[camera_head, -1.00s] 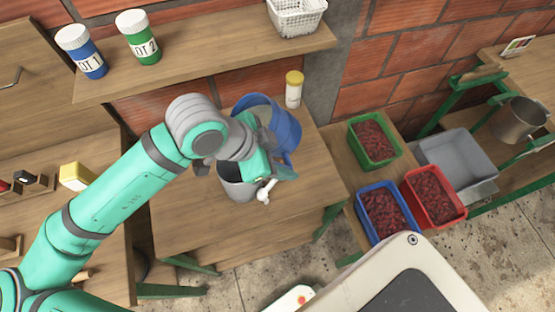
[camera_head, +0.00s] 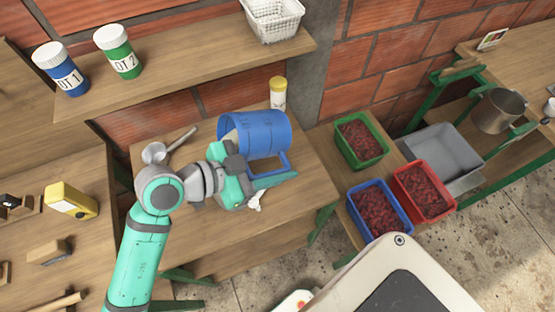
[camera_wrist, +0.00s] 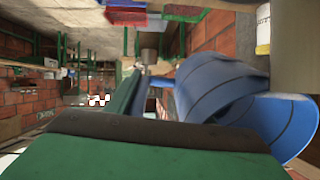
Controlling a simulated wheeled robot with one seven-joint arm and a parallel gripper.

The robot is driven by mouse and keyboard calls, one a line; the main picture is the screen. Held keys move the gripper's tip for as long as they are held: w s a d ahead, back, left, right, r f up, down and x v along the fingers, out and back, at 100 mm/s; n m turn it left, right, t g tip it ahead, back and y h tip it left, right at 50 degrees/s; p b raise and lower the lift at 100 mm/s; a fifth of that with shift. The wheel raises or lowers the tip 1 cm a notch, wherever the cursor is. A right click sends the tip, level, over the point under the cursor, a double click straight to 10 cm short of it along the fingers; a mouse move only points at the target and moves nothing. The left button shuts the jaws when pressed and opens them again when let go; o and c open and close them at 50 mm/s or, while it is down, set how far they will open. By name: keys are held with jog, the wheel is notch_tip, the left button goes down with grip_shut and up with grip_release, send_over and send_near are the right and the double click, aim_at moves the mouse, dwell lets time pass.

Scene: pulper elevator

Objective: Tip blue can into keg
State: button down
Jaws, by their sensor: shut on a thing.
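The blue can (camera_head: 262,136) is tipped onto its side above the table, its body nearly level and its open end toward the left. Its handle points down toward my gripper (camera_head: 268,177), which is shut on it. The wrist view shows the blue can (camera_wrist: 215,82) close at the right, past a green finger. The keg's body is not clearly visible; my wrist and gripper cover the spot below the can. A small white tap-like part (camera_head: 256,201) shows just below my gripper. I cannot see any contents leaving the can.
A metal scoop (camera_head: 157,152) lies on the table's left, and a yellow-capped jar (camera_head: 278,95) stands behind the can. Green (camera_head: 377,158), blue (camera_head: 361,225) and red (camera_head: 443,214) crates stand right. A shelf (camera_head: 190,65) with two labelled jars hangs above.

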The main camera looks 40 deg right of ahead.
jog(key=shift+w+a+r+g+h, duration=0.15)
jog(key=shift+a+r+g+h, duration=0.35)
jog(key=shift+h, duration=1.25)
jog(key=shift+w+a+r+g+h, duration=0.2)
jog(key=shift+a+r+h, duration=0.55)
jog(key=shift+h, duration=1.05)
jog(key=shift+w+a+r+g+h, duration=0.15)
jog(key=shift+a+r+g+h, duration=0.15)
jog(key=shift+a+h, duration=1.05)
jog(key=shift+d+h, duration=0.4)
jog(key=shift+d, duration=0.05)
